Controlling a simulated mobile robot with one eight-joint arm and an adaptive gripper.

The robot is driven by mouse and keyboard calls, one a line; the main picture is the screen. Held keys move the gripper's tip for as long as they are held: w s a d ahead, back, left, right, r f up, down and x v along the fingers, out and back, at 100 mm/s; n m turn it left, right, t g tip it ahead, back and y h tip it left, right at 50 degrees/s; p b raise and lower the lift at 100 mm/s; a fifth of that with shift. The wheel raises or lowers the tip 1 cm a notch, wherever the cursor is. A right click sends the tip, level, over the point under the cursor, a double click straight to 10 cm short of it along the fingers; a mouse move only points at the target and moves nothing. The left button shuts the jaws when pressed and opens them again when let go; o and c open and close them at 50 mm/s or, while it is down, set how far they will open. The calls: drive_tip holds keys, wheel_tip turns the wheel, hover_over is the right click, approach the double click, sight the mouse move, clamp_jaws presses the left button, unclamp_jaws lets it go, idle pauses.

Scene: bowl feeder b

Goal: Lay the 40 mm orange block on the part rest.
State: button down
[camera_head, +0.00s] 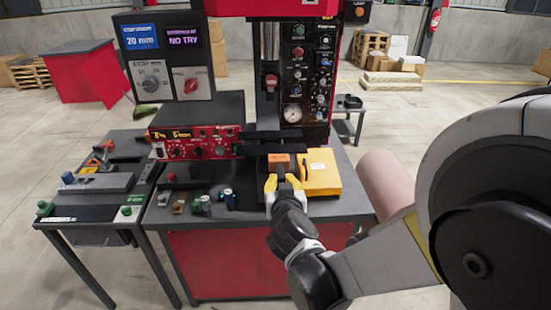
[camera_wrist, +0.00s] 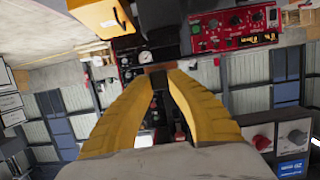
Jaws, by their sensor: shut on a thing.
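The orange block (camera_head: 279,161) is a small brown-orange cube at the front of the machine, left of a yellow box. My gripper (camera_head: 284,180) has its yellow fingers shut on it from the near side. In the wrist view both yellow fingers (camera_wrist: 159,74) close in on the brownish block (camera_wrist: 158,68), of which only a narrow strip shows. Whether the block's underside touches anything is hidden. I cannot clearly make out which surface is the part rest.
The yellow box (camera_head: 319,172) stands close on the right of my gripper. A red control box (camera_head: 195,142) and dark machine parts stand behind and left. Small parts (camera_head: 203,204) lie on the bench at left. A side table (camera_head: 88,212) holds a grey slab. A display (camera_head: 140,37) reads 20 mm.

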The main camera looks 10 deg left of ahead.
drive_tip(key=shift+s+a+r, duration=0.35)
drive_tip(key=shift+a+r, duration=0.25)
drive_tip(key=shift+a, duration=0.1)
drive_tip(key=shift+s, duration=0.15)
drive_tip(key=w+a+b, duration=0.1)
drive_tip(key=w+a, duration=0.1)
drive_tip(key=w, duration=0.6)
drive_tip(key=w+a, duration=0.1)
drive_tip(key=w, duration=0.7)
drive_tip(key=shift+w+a+b, duration=0.15)
drive_tip(key=shift+a+b, duration=0.2)
drive_tip(key=shift+b, duration=0.05)
drive_tip(key=shift+f+b, duration=0.85)
drive_tip(key=shift+f, duration=0.05)
